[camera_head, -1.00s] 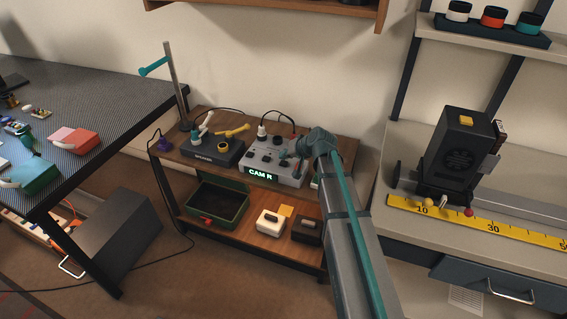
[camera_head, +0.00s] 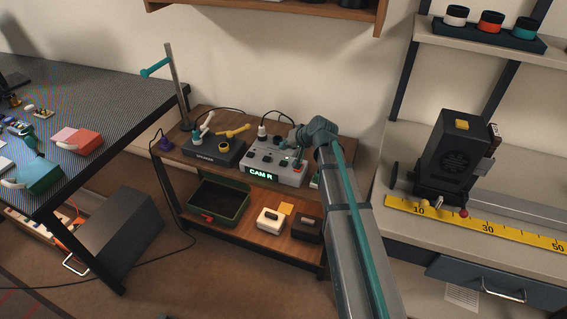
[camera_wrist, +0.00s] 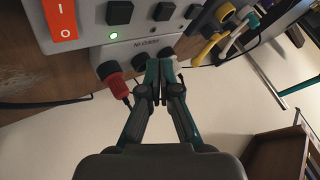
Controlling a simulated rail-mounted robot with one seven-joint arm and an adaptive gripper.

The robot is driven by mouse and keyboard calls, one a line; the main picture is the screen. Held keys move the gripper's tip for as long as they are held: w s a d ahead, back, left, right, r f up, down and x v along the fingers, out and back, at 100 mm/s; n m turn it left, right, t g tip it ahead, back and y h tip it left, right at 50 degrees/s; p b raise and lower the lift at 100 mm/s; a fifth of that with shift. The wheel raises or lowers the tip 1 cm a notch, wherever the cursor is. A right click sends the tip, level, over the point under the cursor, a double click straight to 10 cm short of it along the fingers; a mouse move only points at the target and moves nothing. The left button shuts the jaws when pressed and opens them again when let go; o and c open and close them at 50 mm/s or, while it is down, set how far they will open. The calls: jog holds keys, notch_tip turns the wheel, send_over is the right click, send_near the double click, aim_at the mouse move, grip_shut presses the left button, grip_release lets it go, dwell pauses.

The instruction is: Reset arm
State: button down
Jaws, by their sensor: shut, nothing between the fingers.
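My arm reaches from the lower right of the head view over the small wooden side table. My gripper (camera_wrist: 161,75) shows in the wrist view with its teal fingers shut together and nothing between them. Its tips are close to the grey control box (camera_wrist: 140,48), with a red plug (camera_wrist: 118,86) just to their left. In the head view the grey box (camera_head: 290,172) reads "CAM R", and my wrist is at its right end. The head view does not show the fingertips clearly; I cannot tell whether they touch the box.
A dark box (camera_head: 214,153) with yellow and white plugs stands left of the grey box. A green bin (camera_head: 236,212) sits on the lower shelf. A workbench (camera_head: 100,103) is at left; a counter with a black device (camera_head: 461,145) and yellow ruler (camera_head: 510,235) is at right.

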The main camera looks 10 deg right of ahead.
dwell(0.3)
jog(key=s+a+f, duration=0.1)
jog(key=s+f, duration=0.1)
jog(key=s+a+f+n+g+b, duration=0.1)
jog(key=s+f, duration=0.1)
jog(key=s+a+f+g, duration=0.1)
jog(key=s+f, duration=0.1)
jog(key=s, duration=0.1)
jog(key=shift+s+a+f+b, duration=0.1)
jog(key=shift+a+f+b, duration=0.2)
jog(key=shift+b, duration=0.1)
jog(key=s+d+f+g+h+p, duration=0.25)
jog(key=s+f+g, duration=0.35)
jog(key=s+f, duration=1.45)
jog(key=s+d+f+g+h+p, duration=0.1)
jog(key=s+f+g, duration=0.1)
jog(key=s, duration=0.8)
jog(key=s+d+f+g+h+p, duration=0.1)
jog(key=s+f, duration=0.3)
jog(key=s, duration=0.6)
jog(key=s+d+f+g+h+p, duration=0.1)
jog(key=s+d+f+g+p, duration=0.1)
jog(key=s, duration=0.8)
jog(key=shift+s+d+f+n+g, duration=0.15)
jog(key=shift+d+f+n+g, duration=0.25)
jog(key=shift+d+g, duration=0.25)
